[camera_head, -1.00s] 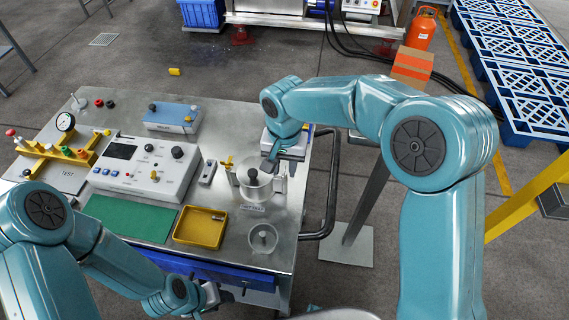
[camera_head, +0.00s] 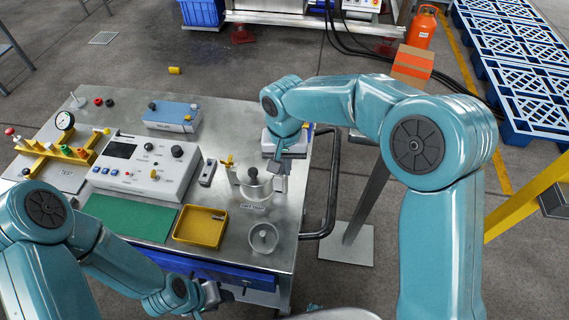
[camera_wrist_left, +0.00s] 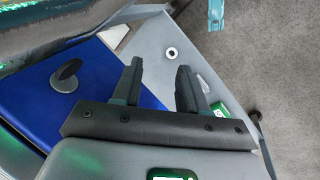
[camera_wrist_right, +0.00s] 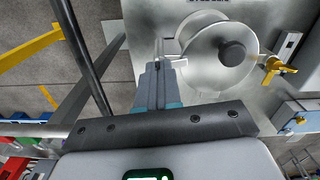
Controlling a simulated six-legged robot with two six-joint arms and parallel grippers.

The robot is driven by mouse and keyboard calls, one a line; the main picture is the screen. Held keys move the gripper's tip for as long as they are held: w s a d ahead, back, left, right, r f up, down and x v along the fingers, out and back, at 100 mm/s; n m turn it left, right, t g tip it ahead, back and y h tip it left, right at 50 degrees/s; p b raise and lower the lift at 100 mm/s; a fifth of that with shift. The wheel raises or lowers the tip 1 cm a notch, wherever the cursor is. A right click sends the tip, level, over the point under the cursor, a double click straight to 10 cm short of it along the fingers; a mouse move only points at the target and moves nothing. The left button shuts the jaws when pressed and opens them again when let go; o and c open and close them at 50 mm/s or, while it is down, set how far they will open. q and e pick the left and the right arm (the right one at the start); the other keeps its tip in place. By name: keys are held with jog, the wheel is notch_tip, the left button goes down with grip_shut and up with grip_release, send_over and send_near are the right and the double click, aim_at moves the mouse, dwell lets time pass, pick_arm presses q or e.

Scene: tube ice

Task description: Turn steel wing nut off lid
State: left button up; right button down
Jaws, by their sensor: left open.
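A round steel lid (camera_wrist_right: 200,62) with a dark knob (camera_wrist_right: 232,52) fills the upper right wrist view; it tops the steel vessel (camera_head: 256,190) near the bench's right side in the head view. My right gripper (camera_wrist_right: 160,64) has its fingers close together, at the lid's edge; in the head view it is just right of the vessel. A small pale metal stub (camera_wrist_right: 179,63) lies by its tips; I cannot tell whether this is the steel wing nut or whether anything is between the fingers. My left gripper (camera_wrist_left: 160,72) is open and empty by the bench's front edge.
A yellow tray (camera_head: 176,237), green mat (camera_head: 112,222) and round steel dish (camera_head: 264,238) are in front of the vessel. A control box (camera_head: 134,177) stands to the left. A brass-coloured piece (camera_wrist_right: 275,68) stands beside the lid. A dark rail (camera_head: 332,185) runs along the bench's right side.

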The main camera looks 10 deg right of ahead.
jog(key=n, duration=0.4)
jog(key=shift+r, duration=0.1)
jog(key=n, duration=0.4)
jog(key=shift+w, duration=0.1)
jog(key=n, duration=0.4)
jog(key=shift+n+p, duration=0.3)
jog(key=shift+n, duration=1.8)
jog(key=c, duration=1.3)
grip_release()
notch_tip(320, 180, up, 16)
jog(key=shift+r, duration=0.2)
